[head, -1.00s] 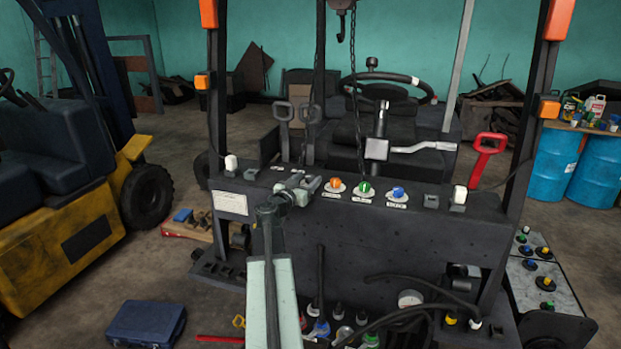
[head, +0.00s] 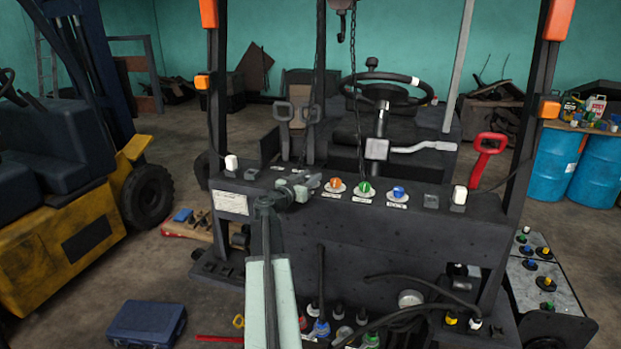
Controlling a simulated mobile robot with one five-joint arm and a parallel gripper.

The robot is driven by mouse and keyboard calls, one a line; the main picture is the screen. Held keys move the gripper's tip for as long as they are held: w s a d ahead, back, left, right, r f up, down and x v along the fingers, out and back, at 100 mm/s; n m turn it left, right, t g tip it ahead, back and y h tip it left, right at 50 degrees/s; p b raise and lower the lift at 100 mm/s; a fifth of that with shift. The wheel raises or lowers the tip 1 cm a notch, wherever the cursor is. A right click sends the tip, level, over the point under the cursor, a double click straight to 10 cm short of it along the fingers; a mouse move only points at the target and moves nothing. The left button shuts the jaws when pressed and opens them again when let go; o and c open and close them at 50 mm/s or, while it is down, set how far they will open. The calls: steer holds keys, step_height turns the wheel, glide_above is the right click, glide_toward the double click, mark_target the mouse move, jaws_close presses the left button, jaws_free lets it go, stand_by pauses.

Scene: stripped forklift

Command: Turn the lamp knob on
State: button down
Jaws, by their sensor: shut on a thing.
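My gripper (head: 303,184) is at the dash panel's top, left of an orange knob (head: 335,184). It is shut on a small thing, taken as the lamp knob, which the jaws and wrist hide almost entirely. The orange knob, a green knob (head: 365,187) and a blue knob (head: 398,192) stand in a row on pale round plates to the right, apart from my gripper. Their small labels are too blurred to read, so I cannot tell the lamp knob by its label.
The dark dash panel (head: 370,232) spans the forklift's front. A steering wheel (head: 385,85) and a red handle (head: 488,150) rise behind it. A chain with a hook (head: 341,25) hangs above. Hoses (head: 415,290) cross below. A yellow forklift (head: 70,235) stands left.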

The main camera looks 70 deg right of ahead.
mark_target(307, 179)
steer(key=c, duration=1)
jaws_free()
steer(key=shift+o, duration=0.2)
steer(key=shift+a, duration=0.1)
steer(key=v, duration=0.7)
steer(key=shift+a, duration=0.4)
steer(key=shift+d, duration=0.1)
